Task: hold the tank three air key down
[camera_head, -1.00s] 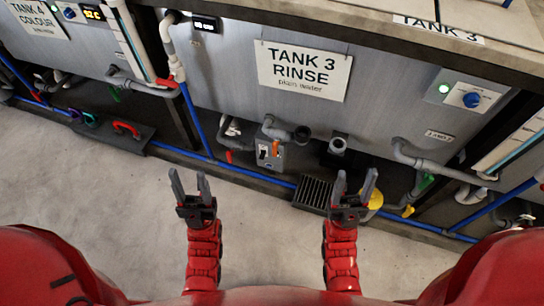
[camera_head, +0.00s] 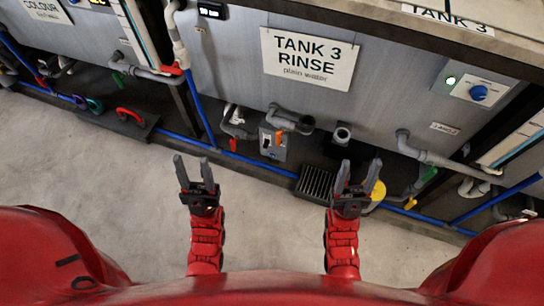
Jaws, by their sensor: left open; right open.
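Tank 3 (camera_head: 400,90) is a grey tank front with a white "TANK 3 RINSE plain water" sign (camera_head: 308,58). Below the sign is a small grey box (camera_head: 268,152) with a dark switch on its face and an orange lever (camera_head: 278,138) beside it. At the right of the tank a panel has a lit green lamp (camera_head: 450,81) and a blue knob (camera_head: 479,92). No label that I can read names the air key. My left gripper (camera_head: 194,172) and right gripper (camera_head: 357,177) are open and empty, over the floor in front of the tank, apart from these parts.
Grey pipes (camera_head: 410,148) and a blue pipe (camera_head: 240,157) run along the tank's foot. A black floor grate (camera_head: 315,183) and a yellow disc (camera_head: 377,192) lie near my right gripper. A dark tray (camera_head: 118,123) with coloured handles is at left. Floor (camera_head: 110,180) in front is clear.

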